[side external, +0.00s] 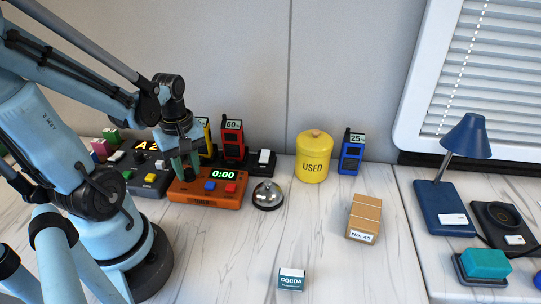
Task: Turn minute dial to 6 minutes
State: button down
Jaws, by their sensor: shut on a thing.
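An orange timer box (204,199) stands on the table at the left, beside my arm. Its display (223,174) reads 0:00 in green. A blue button (210,186) and a red button (231,188) sit on its front top. My gripper (186,170) points down at the timer's left end, shut on the dark minute dial (187,176). The fingers hide much of the dial, and its marks are too small to read.
A silver bell (267,195) stands close to the timer's right. A dark console (147,180) is on its left. Handheld radios (233,139) stand behind. A yellow canister (313,158), a cardboard box (364,217) and a cocoa box (291,279) are farther right. The front middle is mostly clear.

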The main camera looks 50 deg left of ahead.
jog(key=shift+m, duration=0.4)
jog(key=m, duration=0.2)
jog(key=shift+m, duration=0.4)
jog(key=m, duration=0.3)
jog(key=shift+m, duration=0.4)
jog(key=m, duration=0.6)
jog(key=shift+m, duration=0.3)
jog(key=c, duration=0.8)
grip_release()
jog(key=shift+c, duration=0.2)
